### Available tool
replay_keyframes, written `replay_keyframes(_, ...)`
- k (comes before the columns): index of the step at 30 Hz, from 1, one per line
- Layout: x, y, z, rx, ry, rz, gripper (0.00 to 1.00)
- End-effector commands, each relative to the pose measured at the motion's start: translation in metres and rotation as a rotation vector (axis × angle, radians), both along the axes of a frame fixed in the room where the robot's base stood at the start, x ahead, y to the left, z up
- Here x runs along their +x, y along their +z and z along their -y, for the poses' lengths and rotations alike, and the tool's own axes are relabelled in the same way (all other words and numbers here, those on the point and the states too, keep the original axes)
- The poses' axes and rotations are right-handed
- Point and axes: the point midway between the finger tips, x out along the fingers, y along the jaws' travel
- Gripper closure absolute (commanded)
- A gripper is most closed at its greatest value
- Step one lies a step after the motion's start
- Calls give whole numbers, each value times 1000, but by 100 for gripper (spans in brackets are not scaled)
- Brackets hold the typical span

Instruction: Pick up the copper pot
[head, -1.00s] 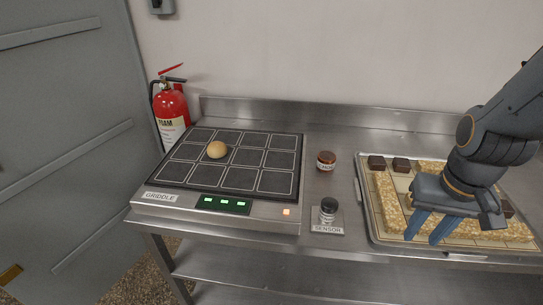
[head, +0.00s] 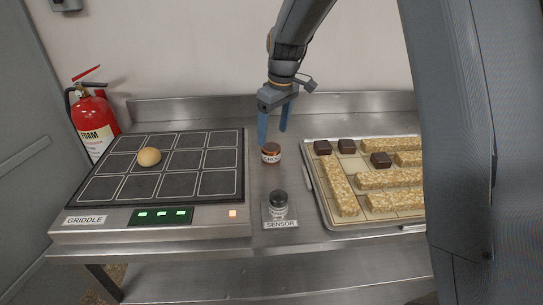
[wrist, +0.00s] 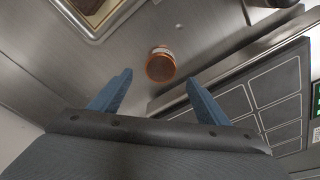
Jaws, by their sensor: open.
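The copper pot (head: 271,154) is a small round brown-orange jar with a pale label. It stands upright on the steel counter between the griddle and the tray. My gripper (head: 273,136) is open and empty, fingers pointing down, just above or behind the pot in the head view. In the wrist view the pot (wrist: 160,66) shows beyond the gap between the blue fingertips (wrist: 160,77), apart from both. The exact distance is hard to judge.
The griddle (head: 116,218) with a round bun (head: 149,156) is at left. A sensor with a dark knob (head: 278,198) stands in front of the pot. A tray (head: 331,222) of oat bars and dark blocks is at right. A fire extinguisher (head: 93,124) stands at far left.

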Motion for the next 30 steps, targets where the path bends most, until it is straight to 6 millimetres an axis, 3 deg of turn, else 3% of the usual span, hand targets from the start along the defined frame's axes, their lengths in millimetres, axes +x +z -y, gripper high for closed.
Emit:
replay_keyframes(18,4,-67,-5,0,0,-1,31)
replay_keyframes(28,6,-75,-6,1,1,2,31)
replay_keyframes(30,6,-75,-6,0,0,1,39)
